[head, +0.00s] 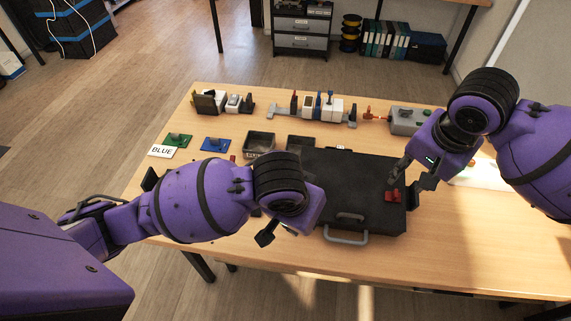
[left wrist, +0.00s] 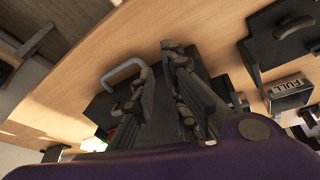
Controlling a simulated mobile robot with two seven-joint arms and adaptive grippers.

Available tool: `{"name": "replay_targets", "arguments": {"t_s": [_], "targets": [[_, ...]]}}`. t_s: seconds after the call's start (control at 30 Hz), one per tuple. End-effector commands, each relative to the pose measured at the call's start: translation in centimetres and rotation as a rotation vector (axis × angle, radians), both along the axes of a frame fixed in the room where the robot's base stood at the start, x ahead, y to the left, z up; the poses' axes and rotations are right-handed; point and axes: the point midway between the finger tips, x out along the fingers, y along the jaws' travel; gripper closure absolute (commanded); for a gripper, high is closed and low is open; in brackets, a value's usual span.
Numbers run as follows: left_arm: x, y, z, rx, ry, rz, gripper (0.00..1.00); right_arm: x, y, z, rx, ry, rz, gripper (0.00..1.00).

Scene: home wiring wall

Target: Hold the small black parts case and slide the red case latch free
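The black parts case (head: 335,177) lies flat on the wooden table with its grey handle (head: 346,238) at the front. It also shows behind the gripper in the left wrist view (left wrist: 103,108). The red latch (head: 392,196) is on the case's right part. My right gripper (head: 408,186) is open above the case's right edge, its fingertips close to the latch; contact cannot be judged. My left gripper (head: 285,232) is at the case's front left corner, fingers apart, with nothing visible between them. The left arm hides part of the table.
Open dark bins (head: 259,143) stand behind the case. Green (head: 177,140) and blue (head: 215,144) pieces lie at the left, near a BLUE label (head: 162,151). A rail of parts (head: 318,107) and a grey box (head: 408,120) line the back. The front right tabletop is clear.

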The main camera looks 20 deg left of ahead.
Motion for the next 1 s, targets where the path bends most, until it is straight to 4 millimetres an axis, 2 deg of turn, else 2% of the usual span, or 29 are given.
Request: {"name": "replay_targets", "arguments": {"t_s": [0.03, 0.1, 0.2, 0.4, 0.53, 0.8, 1.0], "targets": [[2.3, 1.6, 1.0, 0.029, -0.021, 0.067, 0.88, 0.0, 0.0, 0.0, 0.0, 0.0, 0.0, 0.69], [4.6, 3.5, 2.2, 0.051, -0.037, 0.162, 0.88, 0.0, 0.0, 0.0, 0.0, 0.0, 0.0, 0.69], [7.1, 5.5, 3.7, 0.066, -0.058, 0.27, 0.88, 0.0, 0.0, 0.0, 0.0, 0.0, 0.0, 0.69], [9.3, 7.5, 5.2, 0.075, -0.08, 0.376, 0.88, 0.0, 0.0, 0.0, 0.0, 0.0, 0.0, 0.69], [9.9, 7.7, 4.4, 0.074, -0.081, 0.39, 0.88, 0.0, 0.0, 0.0, 0.0, 0.0, 0.0, 0.69], [11.4, 7.9, 0.5, 0.073, -0.082, 0.388, 0.88, 0.0, 0.0, 0.0, 0.0, 0.0, 0.0, 0.69], [12.2, 7.9, -1.3, 0.072, -0.083, 0.385, 0.88, 0.0, 0.0, 0.0, 0.0, 0.0, 0.0, 0.69]]}}
